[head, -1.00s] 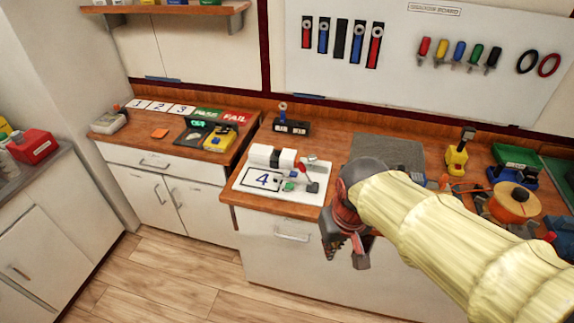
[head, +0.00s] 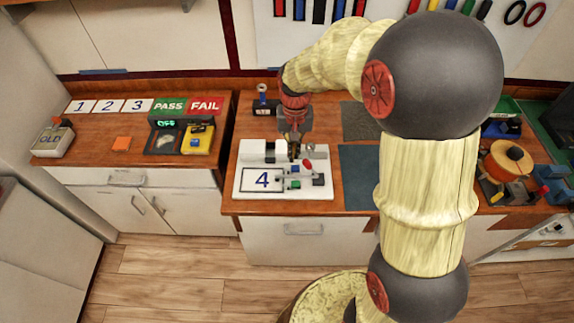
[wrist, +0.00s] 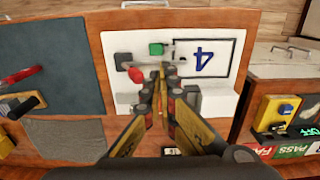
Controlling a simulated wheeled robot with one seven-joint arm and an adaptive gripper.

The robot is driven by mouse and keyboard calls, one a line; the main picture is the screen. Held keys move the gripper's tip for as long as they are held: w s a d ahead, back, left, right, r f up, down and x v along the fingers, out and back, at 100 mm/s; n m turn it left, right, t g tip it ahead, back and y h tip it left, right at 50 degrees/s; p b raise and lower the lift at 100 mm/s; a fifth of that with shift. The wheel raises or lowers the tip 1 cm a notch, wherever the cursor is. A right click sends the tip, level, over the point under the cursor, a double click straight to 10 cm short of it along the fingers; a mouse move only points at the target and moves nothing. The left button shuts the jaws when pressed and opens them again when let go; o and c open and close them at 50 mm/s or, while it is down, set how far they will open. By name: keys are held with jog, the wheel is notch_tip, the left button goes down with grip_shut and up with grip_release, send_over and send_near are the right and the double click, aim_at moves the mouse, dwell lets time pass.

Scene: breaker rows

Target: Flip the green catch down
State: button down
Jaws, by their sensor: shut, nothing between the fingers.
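The white board marked 4 (head: 245,186) lies on the wooden counter and carries several small fittings. A small green piece (head: 294,184), which looks like the green catch, sits right of the 4 panel; it also shows in the wrist view (wrist: 156,49). I cannot tell from its shape whether it is up or down. My gripper (head: 294,157) is shut and empty, pointing down over the far part of the board. In the wrist view its fingertips (wrist: 165,72) are close together, just below the green piece in the picture; contact is not clear.
A red-knobbed lever (head: 308,165) stands close to the right of my gripper, with a dark block (head: 318,180) beside it. White blocks (head: 255,150) stand at the board's back left. A dark blue mat (head: 358,178) lies right of the board.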

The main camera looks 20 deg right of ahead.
jog(key=s, duration=0.1)
jog(key=b, duration=0.2)
send_near(288, 185)
jog(key=f, duration=0.2)
jog(key=d+f, duration=0.1)
jog(key=f, duration=0.2)
jog(key=shift+s+d+f, duration=0.3)
jog(key=shift+d+f, duration=0.1)
jog(key=shift+w+a+f+b, duration=0.15)
jog(key=shift+a+f+b, duration=0.05)
jog(key=shift+a+f, duration=0.3)
jog(key=shift+w+a+f+b, duration=0.15)
jog(key=shift+a+f, duration=0.3)
jog(key=shift+f, duration=0.05)
jog(key=shift+r, duration=0.1)
notch_tip(288, 185, up, 14)
jog(key=p, duration=0.4)
